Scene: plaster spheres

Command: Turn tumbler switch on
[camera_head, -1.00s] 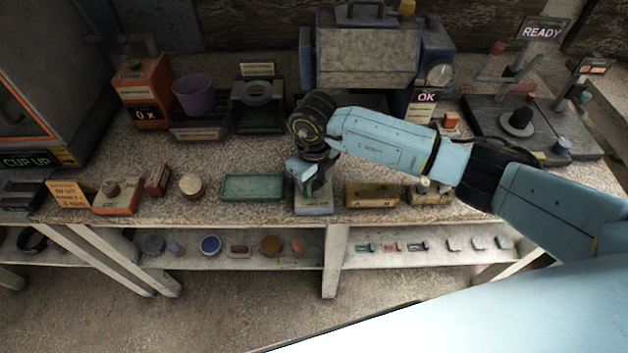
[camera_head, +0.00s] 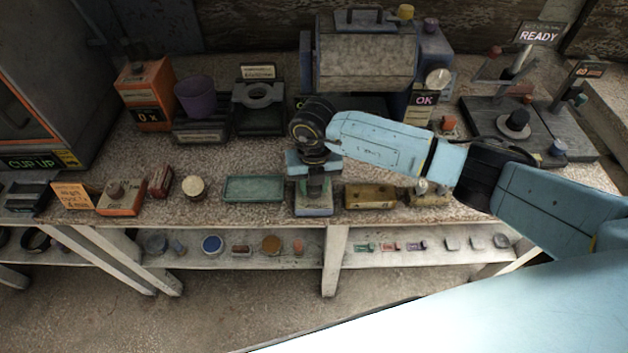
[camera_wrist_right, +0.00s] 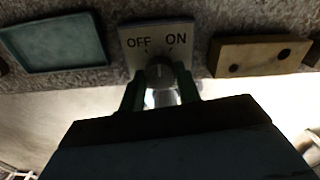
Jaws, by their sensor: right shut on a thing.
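The tumbler switch is a pale panel (camera_wrist_right: 158,38) marked OFF on the left and ON on the right, with a round grey knob (camera_wrist_right: 160,75) below the words. In the wrist view a light mark on the knob points roughly upward, between the two words. My right gripper (camera_wrist_right: 160,92) is shut on the knob, one finger at each side. In the head view my right gripper (camera_head: 314,190) stands over the switch base (camera_head: 313,211) at the table's front edge and hides much of it. My left gripper is not in view.
A green tray (camera_head: 254,188) lies just left of the switch and a yellowish block with holes (camera_head: 370,197) just right. A large grey drum machine (camera_head: 366,60) stands behind. A lower shelf (camera_head: 330,259) with small items runs below the table.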

